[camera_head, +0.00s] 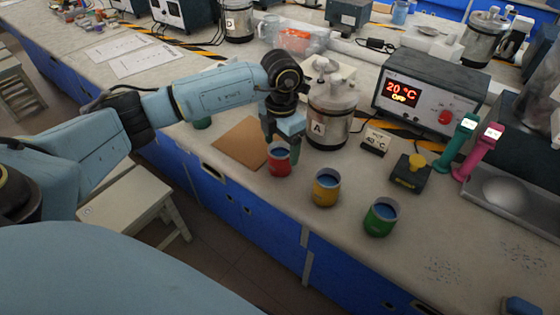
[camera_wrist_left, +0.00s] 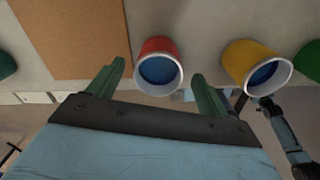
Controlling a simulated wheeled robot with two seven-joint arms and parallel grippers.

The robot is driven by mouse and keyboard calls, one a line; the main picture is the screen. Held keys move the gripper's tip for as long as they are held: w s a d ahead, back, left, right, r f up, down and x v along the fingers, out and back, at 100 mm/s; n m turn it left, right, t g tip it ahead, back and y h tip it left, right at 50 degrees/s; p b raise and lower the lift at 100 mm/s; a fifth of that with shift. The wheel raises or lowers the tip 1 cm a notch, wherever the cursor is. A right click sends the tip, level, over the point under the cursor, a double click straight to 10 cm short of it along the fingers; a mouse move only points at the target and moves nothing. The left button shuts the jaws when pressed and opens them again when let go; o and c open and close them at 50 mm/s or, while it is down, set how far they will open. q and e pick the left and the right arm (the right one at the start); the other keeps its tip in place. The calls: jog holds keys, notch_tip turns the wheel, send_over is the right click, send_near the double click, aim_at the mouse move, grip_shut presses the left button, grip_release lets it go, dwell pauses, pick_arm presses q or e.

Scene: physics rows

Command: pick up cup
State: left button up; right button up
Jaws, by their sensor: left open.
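A red cup (camera_head: 279,162) with blue inside stands upright on the counter near its front edge. A yellow cup (camera_head: 325,189) and a green cup (camera_head: 381,217) stand to its right in a row. My left gripper (camera_head: 283,150) is right at the red cup in the head view. In the left wrist view my left gripper (camera_wrist_left: 155,88) is open, with the red cup (camera_wrist_left: 158,68) between its green fingers, and the yellow cup (camera_wrist_left: 254,65) is outside the right finger. I cannot tell whether the fingers touch the red cup.
A brown board (camera_head: 240,143) lies left of the red cup. A metal canister marked A (camera_head: 329,115) stands close behind it. A controller box (camera_head: 430,95), a small black block with a yellow knob (camera_head: 411,170) and teal and pink handles are to the right. Part of another green cup shows behind my arm.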

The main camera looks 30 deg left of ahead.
aim_at(281, 154)
pick_arm(q)
notch_tip(281, 154, down, 4)
jog(key=shift+r, duration=0.15)
jog(key=c, duration=1.2)
jog(key=shift+o, duration=0.2)
jog(key=shift+r, duration=0.1)
notch_tip(281, 154, up, 10)
jog(key=shift+p, duration=0.4)
